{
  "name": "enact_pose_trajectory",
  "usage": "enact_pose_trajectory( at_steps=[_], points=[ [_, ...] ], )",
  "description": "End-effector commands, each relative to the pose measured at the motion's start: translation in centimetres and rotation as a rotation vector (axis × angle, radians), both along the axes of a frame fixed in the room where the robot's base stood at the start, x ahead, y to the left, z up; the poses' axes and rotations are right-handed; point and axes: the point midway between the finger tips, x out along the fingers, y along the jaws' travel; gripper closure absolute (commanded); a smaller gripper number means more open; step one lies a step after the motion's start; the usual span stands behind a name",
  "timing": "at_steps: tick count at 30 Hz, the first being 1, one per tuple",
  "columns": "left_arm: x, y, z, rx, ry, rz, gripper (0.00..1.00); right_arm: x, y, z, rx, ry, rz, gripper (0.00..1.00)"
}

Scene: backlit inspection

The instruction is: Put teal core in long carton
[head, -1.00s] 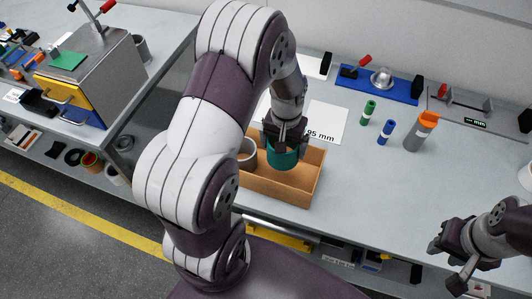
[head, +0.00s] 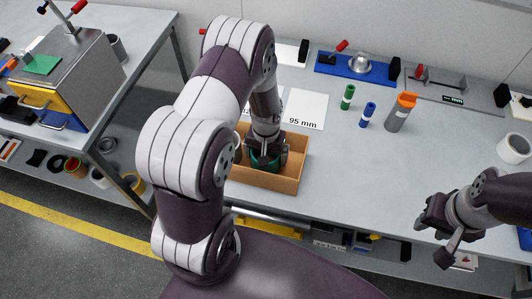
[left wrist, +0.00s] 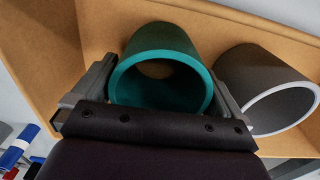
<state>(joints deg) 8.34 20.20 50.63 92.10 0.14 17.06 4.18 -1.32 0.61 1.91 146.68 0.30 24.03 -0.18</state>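The long carton (head: 272,182) is an open tan box on the bench, left of centre in the head view. My left gripper (head: 266,162) reaches down into it. The teal core (left wrist: 160,72) is a hollow tube between its two fingers, which press against its sides; only slivers of it show in the head view. The core is inside the carton walls; whether it touches the floor I cannot tell. A grey core (left wrist: 268,88) lies beside it in the carton, mostly hidden by my arm in the head view. My right gripper (head: 436,232) is open and empty at the front right.
A white sheet marked 95 mm (head: 304,110) lies behind the carton. Green (head: 347,97), blue (head: 367,114) and grey-orange (head: 401,113) cylinders stand to the right. A blue fixture (head: 356,67) is at the back. Bench right of the carton is clear.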

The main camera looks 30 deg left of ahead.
Motion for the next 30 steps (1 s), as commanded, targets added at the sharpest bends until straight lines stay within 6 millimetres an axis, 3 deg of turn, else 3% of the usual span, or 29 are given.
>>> enact_pose_trajectory(
  at_steps=[7, 15, 23, 26, 30],
  points=[
    [0.1, 0.0, 1.4, 0.001, -0.005, 0.0, 0.0, 0.0, 0.0, 0.1, 0.0, 0.0, 0.0, 0.62],
    [0.1, 0.0, 8.4, 0.001, -0.006, 0.0, 0.0, 0.0, 0.0, -0.5, 0.0, 0.0, 0.0, 0.62],
    [-0.2, -0.3, 12.6, 0.001, -0.007, -0.012, 0.0, 0.0, 0.0, -0.6, 0.0, 0.0, 0.0, 0.62],
    [-2.2, -2.0, 14.8, 0.004, -0.037, -0.076, 0.0, 0.0, 0.0, -0.6, 0.0, 0.0, 0.0, 0.62],
    [-6.3, -4.4, 17.1, 0.009, -0.09, -0.185, 0.0, 0.0, 0.0, -0.6, 0.0, 0.0, 0.0, 0.62]
  ],
)
